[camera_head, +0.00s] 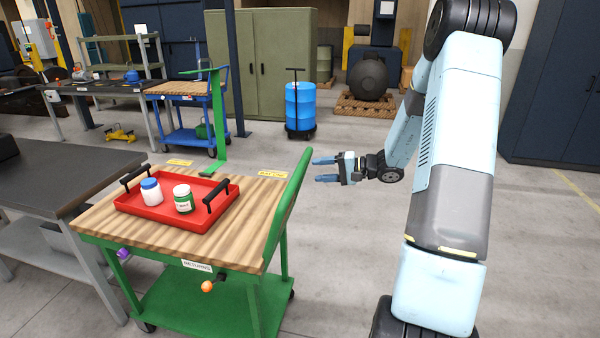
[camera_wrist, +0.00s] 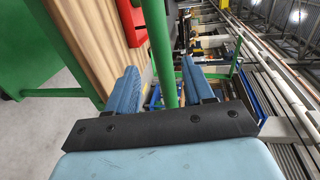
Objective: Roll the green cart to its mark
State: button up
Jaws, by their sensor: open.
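The green cart (camera_head: 190,302) stands left of centre in the head view, with a wooden top and a lower green shelf. Its right end has a raised green handle (camera_head: 290,200); a front label reads "RETURNS". My gripper (camera_head: 319,169) is open and empty, just right of the handle, with its fingers pointing left. In the wrist view a green bar (camera_wrist: 161,45) runs between the two blue fingers of my gripper (camera_wrist: 160,88); I cannot tell whether it lies inside the jaws.
A red tray (camera_head: 166,219) on the cart holds a white jar with a blue lid (camera_head: 151,191) and a green jar (camera_head: 183,199). A grey workbench (camera_head: 60,180) is close on the left. A blue drum (camera_head: 300,106) stands behind.

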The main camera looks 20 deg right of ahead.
aim_at(299, 171)
jog(key=x, duration=0.7)
jog(key=shift+w+a+f, duration=0.1)
jog(key=shift+w+a, duration=0.05)
jog(key=shift+a, duration=0.15)
jog(key=shift+c, duration=0.2)
grip_shut()
